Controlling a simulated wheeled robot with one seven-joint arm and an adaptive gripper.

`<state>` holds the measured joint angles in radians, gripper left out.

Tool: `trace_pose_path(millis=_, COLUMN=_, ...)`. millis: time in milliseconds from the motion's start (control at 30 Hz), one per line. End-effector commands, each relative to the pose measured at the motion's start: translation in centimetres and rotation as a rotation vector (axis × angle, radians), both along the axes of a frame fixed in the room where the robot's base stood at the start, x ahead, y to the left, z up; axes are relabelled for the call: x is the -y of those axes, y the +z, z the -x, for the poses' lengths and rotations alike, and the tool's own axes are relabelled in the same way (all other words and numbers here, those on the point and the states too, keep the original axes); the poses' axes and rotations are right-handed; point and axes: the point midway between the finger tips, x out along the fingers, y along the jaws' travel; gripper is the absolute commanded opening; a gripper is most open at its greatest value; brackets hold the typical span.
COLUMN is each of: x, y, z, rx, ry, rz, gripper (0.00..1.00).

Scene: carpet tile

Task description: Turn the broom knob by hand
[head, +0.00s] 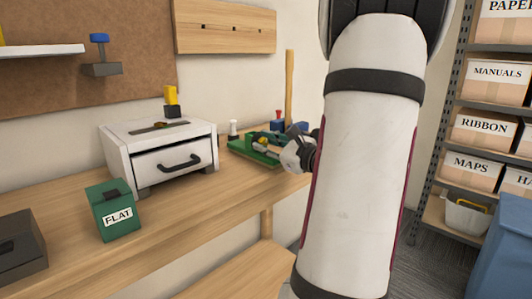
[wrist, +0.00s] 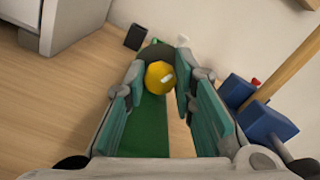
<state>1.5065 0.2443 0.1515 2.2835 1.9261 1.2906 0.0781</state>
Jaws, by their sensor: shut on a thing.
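A round yellow knob (wrist: 159,76) with a small white mark sits between the two fingers of my gripper (wrist: 160,77) in the wrist view. The fingers, with green pads, are shut on the knob from both sides. The knob is above a green base (wrist: 151,125) on the bench. In the head view my gripper (head: 284,149) is at the right end of the bench, at the green base (head: 242,150); my arm hides part of that area. A wooden broom handle (head: 289,85) stands upright behind it, and in the wrist view it rises beside blue blocks (wrist: 265,123).
A white drawer box (head: 125,147) stands left of the green base on the wooden bench (head: 180,214). A green box marked FLAT (head: 105,222) is nearer the front. Shelves with labelled boxes (head: 493,85) are at right. The bench front middle is clear.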

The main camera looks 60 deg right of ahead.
Motion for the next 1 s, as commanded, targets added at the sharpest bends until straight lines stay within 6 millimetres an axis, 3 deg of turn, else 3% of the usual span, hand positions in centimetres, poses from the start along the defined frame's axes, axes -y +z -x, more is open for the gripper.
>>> trace_pose_path(millis=400, x=-0.08, y=-0.19, z=-0.03, rx=-0.044, ry=0.001, rz=0.183, gripper=0.00)
trace_pose_path(millis=933, x=-0.05, y=-0.08, z=0.02, rx=-0.051, ry=0.000, rz=0.203, gripper=0.00)
trace_pose_path(millis=967, x=-0.05, y=-0.08, z=0.02, rx=-0.051, ry=0.000, rz=0.203, gripper=0.31)
trace_pose_path(millis=1000, x=-0.05, y=-0.08, z=0.01, rx=-0.050, ry=0.000, rz=0.203, gripper=0.40)
